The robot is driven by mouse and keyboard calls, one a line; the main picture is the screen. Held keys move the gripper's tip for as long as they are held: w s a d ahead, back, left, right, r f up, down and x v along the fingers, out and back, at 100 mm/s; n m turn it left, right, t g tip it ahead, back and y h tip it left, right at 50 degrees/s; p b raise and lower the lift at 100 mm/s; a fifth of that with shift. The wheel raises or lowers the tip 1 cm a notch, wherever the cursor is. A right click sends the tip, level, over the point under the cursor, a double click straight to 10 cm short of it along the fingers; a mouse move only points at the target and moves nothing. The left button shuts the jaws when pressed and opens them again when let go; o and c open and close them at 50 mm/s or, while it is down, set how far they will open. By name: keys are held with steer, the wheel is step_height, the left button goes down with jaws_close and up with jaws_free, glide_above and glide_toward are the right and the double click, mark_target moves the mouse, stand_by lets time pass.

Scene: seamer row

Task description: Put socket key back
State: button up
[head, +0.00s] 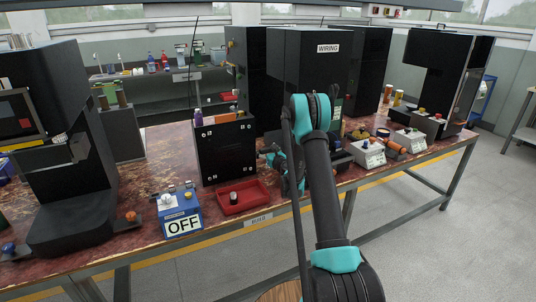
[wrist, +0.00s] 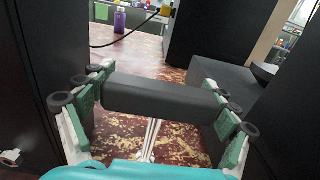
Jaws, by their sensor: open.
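In the wrist view a dark grey bar (wrist: 160,98) lies crosswise between the two green-padded fingers of my gripper (wrist: 160,82). A thin silver shaft (wrist: 150,140) shows below the bar's middle; together they look like a T-handled socket key, though I cannot be sure. The fingers are open, one at each end of the bar; I cannot tell whether they touch it. In the head view my gripper (head: 272,157) is low over the bench, right of the black box, partly hidden by my arm. I cannot make out the key there.
Black cabinets close in on both sides of my gripper. A red tray (head: 243,198) holding a small dark knob-like part, and a blue OFF box (head: 179,211), stand at the bench's front. Grey control boxes (head: 367,153) stand to the right. A purple bottle (wrist: 119,22) stands beyond the gripper.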

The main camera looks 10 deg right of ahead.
steer(key=c, duration=1.2)
